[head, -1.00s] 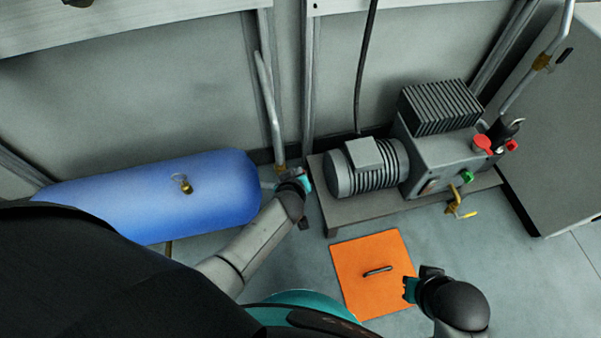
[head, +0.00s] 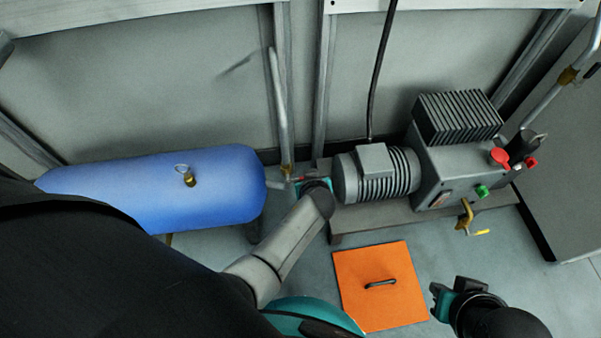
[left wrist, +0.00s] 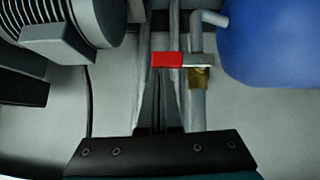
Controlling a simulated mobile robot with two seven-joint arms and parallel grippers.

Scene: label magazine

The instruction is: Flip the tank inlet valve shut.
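The tank inlet valve has a brass body (left wrist: 200,78) on a grey pipe and a flat red-ended handle (left wrist: 168,60), lying crosswise to the pipe in the left wrist view. In the head view the red handle (head: 309,178) shows small, just right of the blue tank (head: 150,190). My left gripper (head: 316,184) is at the handle's right end. In the left wrist view its narrow fingers reach up to the red end; I cannot tell whether they touch it or how far apart they are. My right gripper (head: 438,298) is beside the orange panel, away from the valve; its opening is unclear.
A grey compressor (head: 450,165) with a finned motor (head: 385,175) stands close right of my left gripper. It carries a red knob (head: 500,156), a green knob (head: 482,191) and a yellow-handled tap (head: 467,215). An orange panel (head: 350,295) with a black handle lies on the floor.

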